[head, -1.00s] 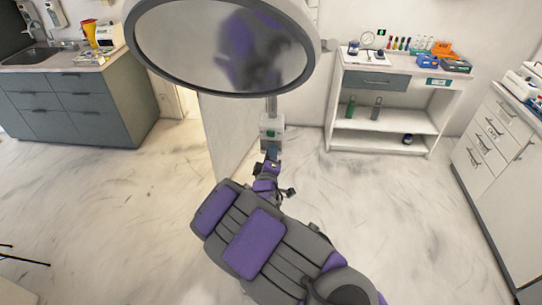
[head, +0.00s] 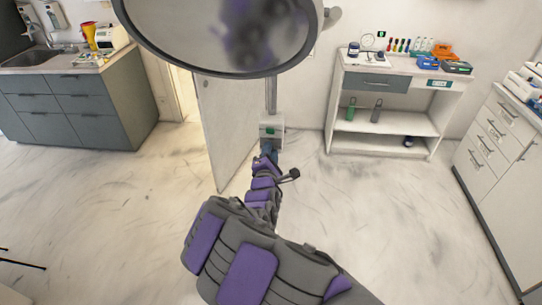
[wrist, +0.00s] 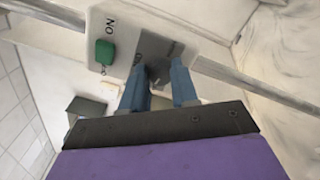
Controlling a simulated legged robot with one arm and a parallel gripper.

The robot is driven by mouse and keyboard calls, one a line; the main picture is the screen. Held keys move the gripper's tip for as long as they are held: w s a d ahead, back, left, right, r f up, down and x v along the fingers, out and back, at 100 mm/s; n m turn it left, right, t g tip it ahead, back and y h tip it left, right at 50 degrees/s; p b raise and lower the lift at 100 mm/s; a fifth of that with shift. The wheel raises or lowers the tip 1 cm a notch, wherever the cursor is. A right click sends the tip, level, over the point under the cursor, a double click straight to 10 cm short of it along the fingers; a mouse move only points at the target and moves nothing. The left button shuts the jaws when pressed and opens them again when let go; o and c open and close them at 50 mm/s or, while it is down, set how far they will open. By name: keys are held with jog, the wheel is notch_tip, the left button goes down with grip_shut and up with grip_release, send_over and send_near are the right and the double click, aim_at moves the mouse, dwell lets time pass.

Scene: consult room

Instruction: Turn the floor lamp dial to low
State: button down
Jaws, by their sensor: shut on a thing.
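The floor lamp has a large round head (head: 225,35) at the top of the head view and a thin upright pole (head: 271,95). A pale control box (head: 272,130) with a green patch sits on the pole. In the wrist view the box (wrist: 100,25) shows a green button (wrist: 105,52) and the word ON. My gripper (head: 268,150) is at the lower part of the box. Its two blue fingers (wrist: 160,85) are on either side of a grey part, apparently the dial (wrist: 160,68), which they partly hide. The dial's setting is not readable.
A door (head: 225,125) stands ajar behind the lamp. A white shelf unit (head: 385,120) with bottles is at right, and drawers (head: 490,140) at far right. A grey sink cabinet (head: 75,110) is at left. The floor around my arm is clear.

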jog(key=shift+a+f+n+b, duration=0.15)
jog(key=shift+n+b, duration=0.15)
jog(key=shift+n, duration=0.25)
jog(key=shift+d+f+n+b, duration=0.15)
jog(key=shift+n+b, duration=0.1)
jog(key=shift+n, duration=0.3)
jog(key=shift+a, duration=0.1)
jog(key=c, duration=1.3)
grip_release()
jog(key=o, duration=0.4)
jog(key=shift+a, duration=0.15)
jog(key=shift+o, duration=0.2)
jog(key=shift+r, duration=0.1)
jog(key=shift+s, duration=0.1)
